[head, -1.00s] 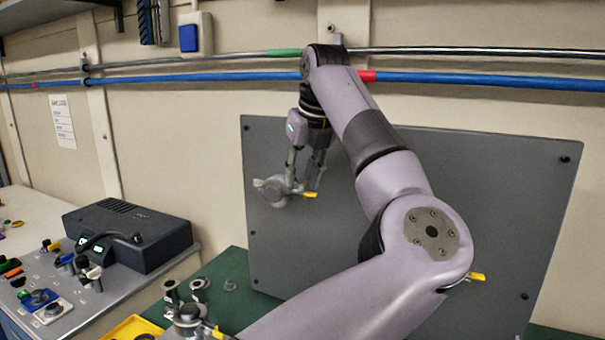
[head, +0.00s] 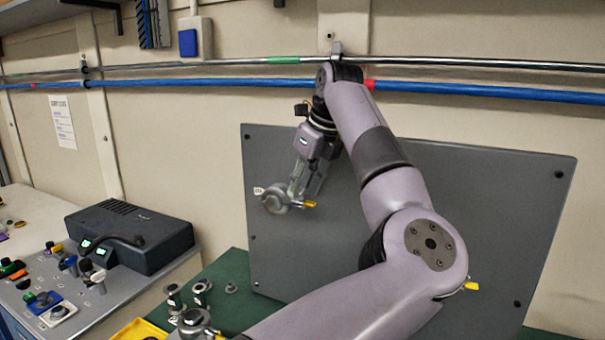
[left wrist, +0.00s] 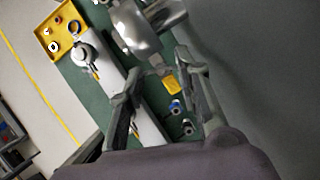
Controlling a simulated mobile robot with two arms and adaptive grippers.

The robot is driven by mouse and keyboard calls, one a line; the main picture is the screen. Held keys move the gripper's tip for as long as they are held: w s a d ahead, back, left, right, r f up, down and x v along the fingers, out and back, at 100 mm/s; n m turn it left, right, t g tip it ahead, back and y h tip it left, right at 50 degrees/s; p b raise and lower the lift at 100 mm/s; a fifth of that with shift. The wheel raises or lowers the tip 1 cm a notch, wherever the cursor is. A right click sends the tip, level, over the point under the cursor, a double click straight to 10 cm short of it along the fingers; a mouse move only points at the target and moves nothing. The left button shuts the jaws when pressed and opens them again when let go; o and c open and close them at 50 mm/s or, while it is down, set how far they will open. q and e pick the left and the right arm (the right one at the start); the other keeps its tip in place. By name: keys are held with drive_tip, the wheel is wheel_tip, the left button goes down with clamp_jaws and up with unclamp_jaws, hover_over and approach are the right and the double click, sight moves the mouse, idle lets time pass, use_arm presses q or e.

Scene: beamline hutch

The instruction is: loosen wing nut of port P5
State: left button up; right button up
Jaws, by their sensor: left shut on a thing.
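The clamped metal port (head: 275,199) sticks out of the left part of the grey upright panel (head: 440,210). A small white label (head: 258,190) sits at its left, too small to read. A yellow tab (head: 309,204) shows at its right. My left gripper (head: 299,192) reaches down to the port's right side and is shut on the wing nut, which the fingers mostly hide in the head view. In the left wrist view the shiny clamp (left wrist: 145,25) lies just past the fingertips, with the yellow tab (left wrist: 171,86) between the fingers. My right gripper is not in view.
A second yellow tab (head: 471,286) shows behind my arm at the right. Several metal fittings (head: 196,321) and a yellow tray (head: 140,329) stand on the green bench top (head: 236,265). A dark box (head: 130,235) sits on the control console at the left. Pipes run along the wall.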

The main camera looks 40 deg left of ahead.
use_arm(q)
drive_tip(key=shift+w+n+g+p, duration=0.1)
drive_tip(key=shift+n+g+p, duration=0.5)
drive_tip(key=shift+n+p, duration=0.7)
drive_tip(key=o, duration=1.2)
drive_tip(key=shift+c, duration=0.2)
drive_tip(key=v, duration=1.2)
drive_tip(key=shift+a, duration=0.1)
